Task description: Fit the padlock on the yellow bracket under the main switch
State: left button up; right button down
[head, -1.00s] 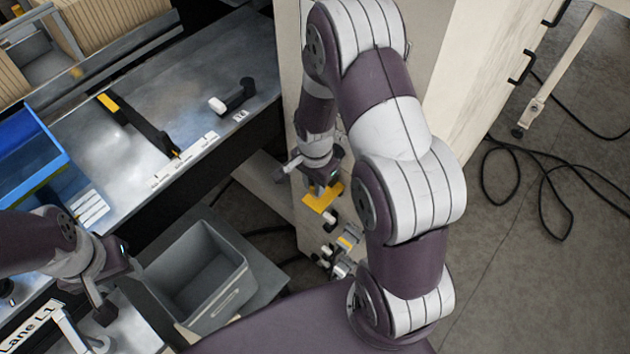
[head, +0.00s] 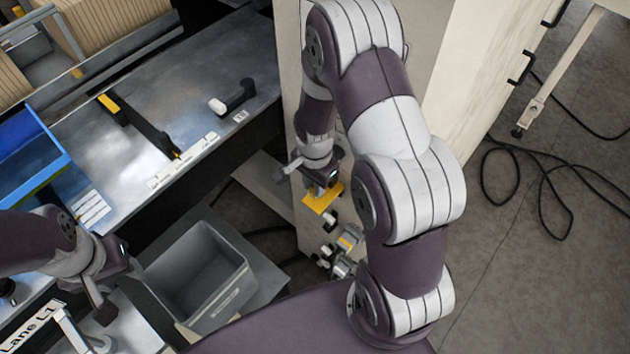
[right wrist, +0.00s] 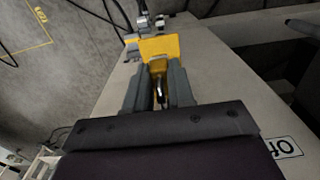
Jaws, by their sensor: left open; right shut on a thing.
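The yellow bracket (head: 322,198) is on the front of the pale cabinet in the head view. It also shows as a yellow plate (right wrist: 160,46) just beyond my fingertips in the right wrist view. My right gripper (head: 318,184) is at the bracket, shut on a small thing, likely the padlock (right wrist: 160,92). Only a dark, shiny part of it shows between the fingers. Whether it touches or hangs on the bracket, I cannot tell. The main switch is not clearly made out. My left gripper (head: 106,306) is open and empty at lower left, beside the grey bin.
The grey bin (head: 240,280) stands between my left gripper and the cabinet (head: 290,80). Small fittings (head: 345,240) stick out of the cabinet close to the bracket. A metal bench (head: 120,190) with a blue tray (head: 60,150) is at left. Black cables (head: 545,190) lie on the floor at right.

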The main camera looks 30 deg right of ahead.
pick_arm(q)
jog(key=shift+r+p, duration=0.35)
jog(key=shift+r, duration=0.05)
dwell(0.4)
jog(key=shift+s+f, duration=0.1)
jog(key=shift+s, duration=0.05)
dwell(1.3)
jog(key=shift+w+r, duration=0.2)
dwell(0.5)
jog(key=shift+r+p, duration=0.65)
jog(key=shift+p, duration=0.15)
dwell(1.2)
jog(key=shift+s+f, duration=0.1)
dwell(0.6)
jog(key=shift+r, duration=0.25)
dwell(0.4)
jog(key=shift+s+a, duration=0.1)
jog(key=shift+s, duration=0.05)
dwell(0.9)
jog(key=shift+r+p, duration=0.2)
jog(key=shift+p, duration=0.1)
dwell(0.4)
